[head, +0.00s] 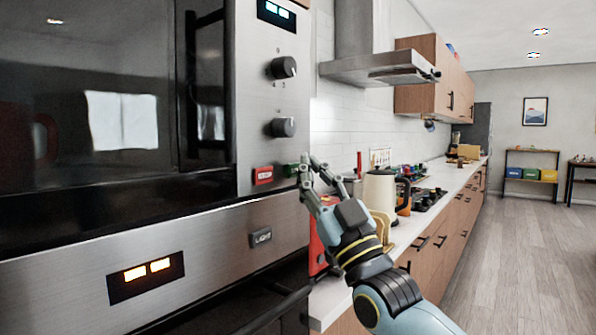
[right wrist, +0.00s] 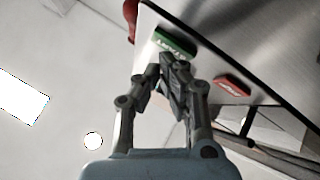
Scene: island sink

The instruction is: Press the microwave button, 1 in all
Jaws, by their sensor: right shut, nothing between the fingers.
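The microwave (head: 255,120) fills the left of the head view, with a dark glass door and a steel control panel. A red button (head: 263,175) and a green button (head: 291,169) sit low on that panel. In the right wrist view the green button (right wrist: 176,44) and the red button (right wrist: 232,85) show. My right gripper (head: 305,168) is shut and empty, its fingertips right at the green button; I cannot tell whether they touch it. In the right wrist view the right gripper (right wrist: 168,66) overlaps the green button's edge. My left gripper is not in view.
Two dark knobs (head: 283,67) and a lit display sit above the buttons. Below is a steel panel with a grey button (head: 262,238) and a lit display (head: 146,277). A cream kettle (head: 380,192) stands on the counter (head: 440,176) behind my right arm. Floor at right is clear.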

